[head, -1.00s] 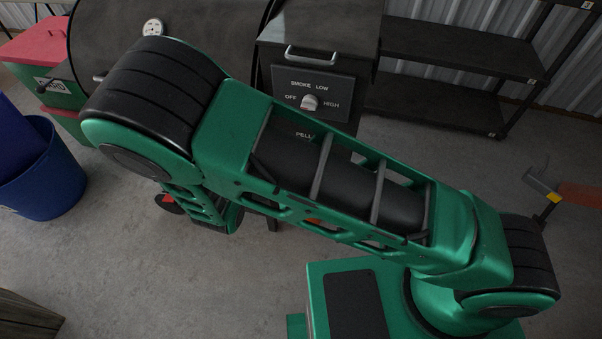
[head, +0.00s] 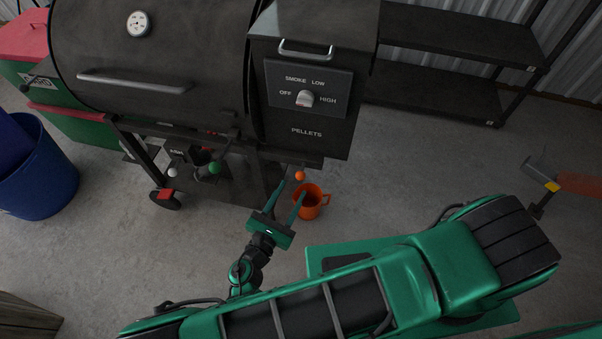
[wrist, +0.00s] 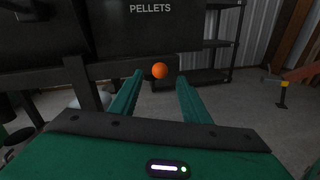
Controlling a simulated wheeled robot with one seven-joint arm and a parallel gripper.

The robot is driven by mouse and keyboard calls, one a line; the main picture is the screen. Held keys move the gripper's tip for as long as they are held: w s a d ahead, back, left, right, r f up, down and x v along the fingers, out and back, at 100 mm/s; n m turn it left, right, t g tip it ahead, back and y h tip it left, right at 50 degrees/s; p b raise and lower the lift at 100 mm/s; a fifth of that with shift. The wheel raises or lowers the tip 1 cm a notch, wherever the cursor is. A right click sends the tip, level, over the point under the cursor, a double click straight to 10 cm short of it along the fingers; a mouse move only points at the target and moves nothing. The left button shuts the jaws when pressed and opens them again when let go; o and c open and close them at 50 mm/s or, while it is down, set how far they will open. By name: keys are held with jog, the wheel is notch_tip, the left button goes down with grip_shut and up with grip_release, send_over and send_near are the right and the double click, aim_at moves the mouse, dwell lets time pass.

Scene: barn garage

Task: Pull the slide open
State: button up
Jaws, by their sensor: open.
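The slide shows as an orange ball knob (head: 300,175) just below the black pellet hopper (head: 345,135) of the grill. The slide's body cannot be made out. My gripper (head: 294,190) is open and empty below the hopper, its fingers pointing toward the knob. In the wrist view, the orange knob (wrist: 160,71) appears in the gap between the two green fingertips (wrist: 160,82), at about tip height. The knob looks at or just beyond the tips; I cannot tell whether anything touches.
An orange mug-like container (head: 318,197) stands on the floor near the fingers. The grill barrel (head: 155,60) and its lower shelf are to the left. A black shelf rack (head: 450,95) stands behind at right.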

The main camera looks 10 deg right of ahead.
aim_at(298, 179)
jog(key=x, duration=0.7)
jog(key=shift+w+d, duration=0.15)
jog(key=shift+w, duration=0.05)
